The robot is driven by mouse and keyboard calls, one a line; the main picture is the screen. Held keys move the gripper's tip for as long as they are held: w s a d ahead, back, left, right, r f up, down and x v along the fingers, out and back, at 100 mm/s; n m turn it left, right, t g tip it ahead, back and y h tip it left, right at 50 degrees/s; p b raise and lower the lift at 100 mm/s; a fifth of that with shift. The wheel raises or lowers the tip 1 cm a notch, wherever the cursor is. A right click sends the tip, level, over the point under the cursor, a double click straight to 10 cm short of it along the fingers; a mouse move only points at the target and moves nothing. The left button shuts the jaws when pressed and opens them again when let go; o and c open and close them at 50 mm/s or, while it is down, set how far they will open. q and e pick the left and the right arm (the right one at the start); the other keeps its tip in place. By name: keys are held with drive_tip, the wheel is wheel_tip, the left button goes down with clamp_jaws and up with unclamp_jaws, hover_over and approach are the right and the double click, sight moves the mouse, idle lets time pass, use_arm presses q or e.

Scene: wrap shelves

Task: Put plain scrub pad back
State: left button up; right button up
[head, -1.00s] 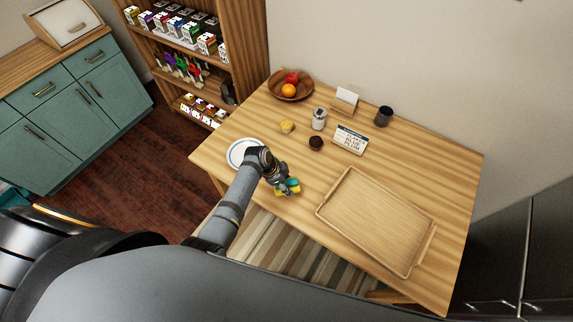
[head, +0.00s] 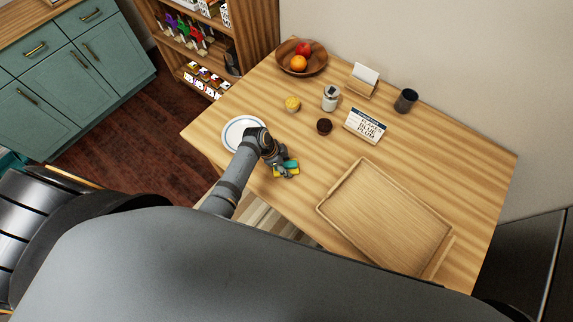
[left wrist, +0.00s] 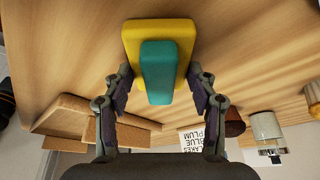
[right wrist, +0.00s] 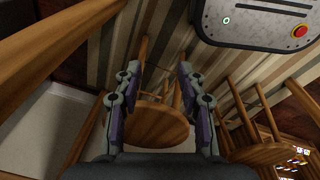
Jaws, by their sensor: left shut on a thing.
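A yellow scrub pad with a teal block on it (head: 288,168) is at my left gripper (head: 282,167), over the front edge of the wooden table, right of the white plate. In the left wrist view the yellow pad (left wrist: 160,32) and its teal part (left wrist: 157,72) lie between the two fingers of my left gripper (left wrist: 158,88), which is shut on it. My right gripper (right wrist: 154,82) shows only in the right wrist view, with its fingers apart and nothing between them.
A wooden shelf unit (head: 262,30) stands behind left. Below my right gripper is a round stool (right wrist: 157,125).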

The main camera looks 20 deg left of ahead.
use_arm(q)
drive_tip(key=shift+d+r, duration=0.1)
drive_tip(key=shift+s, duration=0.2)
drive_tip(key=o, duration=0.9)
drive_tip(key=shift+s, duration=0.1)
drive_tip(key=shift+o, duration=2.1)
drive_tip(key=shift+r, duration=0.15)
drive_tip(key=v, duration=1.2)
use_arm(e)
drive_tip(key=shift+s+a+f, duration=0.1)
drive_tip(key=shift+s+f, duration=0.05)
drive_tip(key=shift+s, duration=1)
